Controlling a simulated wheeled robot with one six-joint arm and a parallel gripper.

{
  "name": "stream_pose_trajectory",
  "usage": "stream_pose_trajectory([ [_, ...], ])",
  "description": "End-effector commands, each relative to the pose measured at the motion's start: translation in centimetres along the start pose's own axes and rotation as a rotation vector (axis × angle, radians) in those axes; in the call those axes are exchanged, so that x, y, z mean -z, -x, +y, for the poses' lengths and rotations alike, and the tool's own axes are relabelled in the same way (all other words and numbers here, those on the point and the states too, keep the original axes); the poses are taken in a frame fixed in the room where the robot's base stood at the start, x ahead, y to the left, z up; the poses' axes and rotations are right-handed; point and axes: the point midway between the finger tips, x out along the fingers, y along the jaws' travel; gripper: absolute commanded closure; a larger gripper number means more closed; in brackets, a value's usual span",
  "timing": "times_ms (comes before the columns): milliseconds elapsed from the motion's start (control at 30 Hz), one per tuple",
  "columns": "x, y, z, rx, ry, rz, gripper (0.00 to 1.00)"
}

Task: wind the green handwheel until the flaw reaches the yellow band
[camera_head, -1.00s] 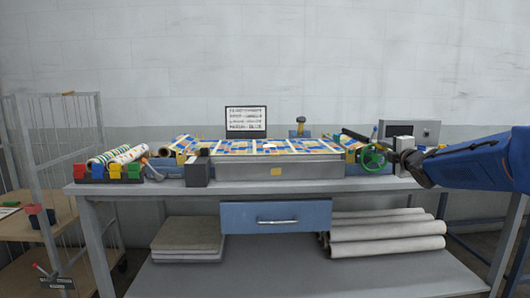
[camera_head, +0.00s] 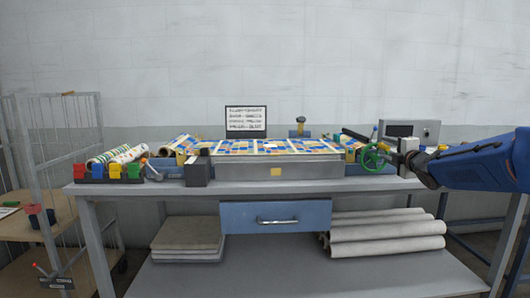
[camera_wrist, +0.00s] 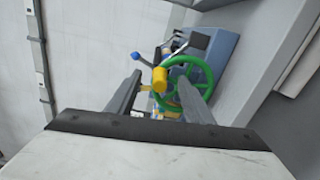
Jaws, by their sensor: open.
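The green handwheel (camera_head: 375,158) stands at the right end of the bench-top press. In the wrist view the green handwheel (camera_wrist: 183,69) shows with a yellow knob (camera_wrist: 159,79) on its rim. My gripper (camera_head: 395,156) is at the right of the wheel. In the wrist view my gripper (camera_wrist: 160,88) is open, its two fingers either side of the knob in the picture; I cannot tell whether they touch it. The patterned sheet (camera_head: 235,147) lies along the press bed (camera_head: 285,170). I cannot make out the flaw.
A grey box with a dark window (camera_head: 425,131) stands behind my gripper. A rack of coloured blocks (camera_head: 97,180) and rolls (camera_head: 118,154) are at the left end. A sign (camera_head: 246,119) stands behind. A blue drawer (camera_head: 250,217) is below. A wire cart (camera_head: 40,172) stands left.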

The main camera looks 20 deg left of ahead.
Motion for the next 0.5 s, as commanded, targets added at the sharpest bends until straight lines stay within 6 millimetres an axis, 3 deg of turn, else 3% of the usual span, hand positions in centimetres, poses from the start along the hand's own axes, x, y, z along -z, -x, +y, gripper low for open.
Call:
stream_pose_trajectory([
  [500,0.0,4.2,0.0,0.0,0.001,0.0,0.53],
])
